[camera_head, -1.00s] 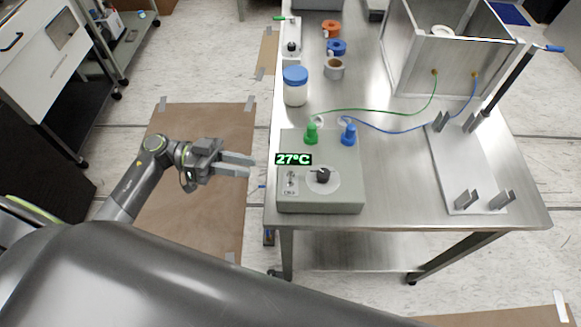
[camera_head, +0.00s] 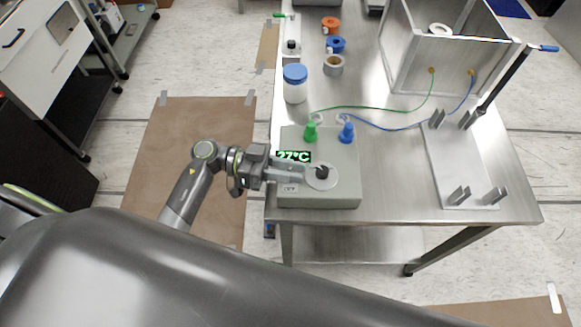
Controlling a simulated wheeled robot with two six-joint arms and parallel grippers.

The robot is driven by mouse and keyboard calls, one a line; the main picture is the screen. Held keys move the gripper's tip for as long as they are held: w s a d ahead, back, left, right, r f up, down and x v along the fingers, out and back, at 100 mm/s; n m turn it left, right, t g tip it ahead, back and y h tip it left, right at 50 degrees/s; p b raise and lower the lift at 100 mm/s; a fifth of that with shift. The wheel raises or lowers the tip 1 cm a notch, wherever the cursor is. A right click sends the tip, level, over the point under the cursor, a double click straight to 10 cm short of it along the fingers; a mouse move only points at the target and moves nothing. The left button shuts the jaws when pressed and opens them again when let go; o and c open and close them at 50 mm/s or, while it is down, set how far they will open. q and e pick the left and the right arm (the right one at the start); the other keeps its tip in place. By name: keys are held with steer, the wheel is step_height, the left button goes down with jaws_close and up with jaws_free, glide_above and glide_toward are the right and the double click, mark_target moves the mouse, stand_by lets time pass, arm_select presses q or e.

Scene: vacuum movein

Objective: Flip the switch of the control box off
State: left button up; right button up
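The grey control box (camera_head: 342,193) sits at the near left corner of the metal table. It has a green display reading 27°C (camera_head: 294,156), a black knob (camera_head: 322,172) on a round dial, and green and blue connectors at its back. The small switch, left of the knob in the earlier frame, is now covered by my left gripper (camera_head: 301,172). The fingers reach over the box from the left, with tips beside the knob. They look close together, but their gap cannot be made out. Contact with the switch cannot be told. My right gripper is not in view.
A white jar with a blue lid (camera_head: 295,84) stands behind the box. Green and blue wires run from the connectors to a metal enclosure (camera_head: 450,70). A bracketed plate (camera_head: 462,165) lies on the right. Tape rolls (camera_head: 334,66) sit farther back.

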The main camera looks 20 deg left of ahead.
arm_select(q)
steer(key=shift+c, duration=0.3)
jaws_close()
steer(key=shift+r, duration=0.1)
steer(key=shift+s+r+m+p, duration=0.15)
steer(key=shift+m+p, duration=0.3)
steer(key=shift+m, duration=0.25)
steer(key=shift+s+d+m+p, duration=0.15)
steer(key=shift+m+p, duration=0.15)
steer(key=shift+m, duration=0.4)
steer(key=m, duration=0.1)
steer(key=m+y, duration=0.1)
steer(key=m, duration=0.1)
steer(key=shift+s+p, duration=0.35)
steer(key=shift+p, duration=0.05)
steer(key=shift+s+d+f+m+t, duration=0.1)
steer(key=shift+s+m+t, duration=0.1)
steer(key=shift+m, duration=0.65)
steer(key=shift+s+d+f+m+t, duration=0.1)
steer(key=shift+s+m, duration=0.05)
steer(key=shift+m, duration=0.7)
